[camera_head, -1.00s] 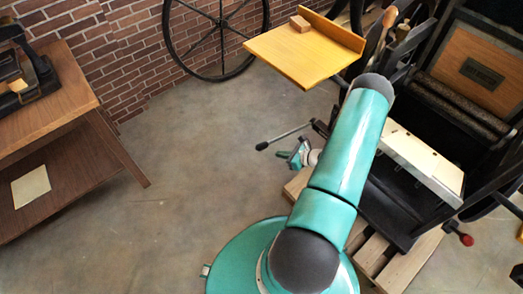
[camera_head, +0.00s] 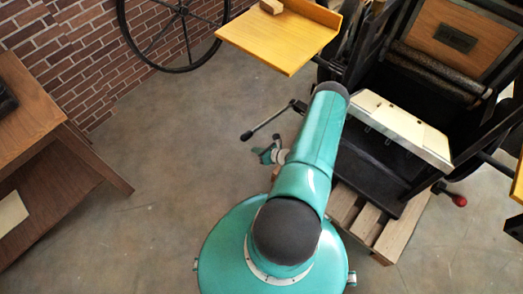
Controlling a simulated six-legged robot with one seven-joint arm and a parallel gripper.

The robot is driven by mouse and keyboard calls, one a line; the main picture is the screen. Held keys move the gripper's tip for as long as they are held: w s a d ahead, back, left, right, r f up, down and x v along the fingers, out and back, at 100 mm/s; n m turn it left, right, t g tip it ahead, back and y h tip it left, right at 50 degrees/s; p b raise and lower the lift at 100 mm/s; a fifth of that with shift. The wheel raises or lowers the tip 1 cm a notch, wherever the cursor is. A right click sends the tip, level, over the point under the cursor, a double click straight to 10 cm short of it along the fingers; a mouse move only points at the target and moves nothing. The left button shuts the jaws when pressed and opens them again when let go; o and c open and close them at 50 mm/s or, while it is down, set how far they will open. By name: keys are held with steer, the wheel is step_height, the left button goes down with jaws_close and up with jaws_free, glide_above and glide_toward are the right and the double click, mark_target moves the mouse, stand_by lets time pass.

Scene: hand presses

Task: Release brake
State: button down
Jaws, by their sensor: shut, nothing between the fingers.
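The hand press (camera_head: 400,150) stands at the right, a dark machine on a wooden pallet. A thin metal lever with a black grip (camera_head: 247,136) sticks out from its left side. Another lever with a red knob (camera_head: 459,200) sticks out at its lower right. I cannot tell from the picture which lever is the brake. My gripper (camera_head: 264,156) is small in view, just below and right of the black grip, with a visible gap between them. It looks shut and empty. My teal arm hides part of the press's left side.
A yellow board (camera_head: 282,40) with a small wooden block (camera_head: 271,6) juts from the press at the top. A wooden table (camera_head: 40,130) stands at the left. A spoked wheel (camera_head: 180,30) is by the brick wall. The grey floor (camera_head: 150,220) between is clear.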

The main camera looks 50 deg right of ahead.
steer(key=w, duration=0.1)
steer(key=w+r, duration=0.1)
steer(key=w, duration=0.1)
steer(key=w+r, duration=0.1)
steer(key=shift+w+d, duration=0.15)
steer(key=shift+d, duration=0.05)
stand_by(0.4)
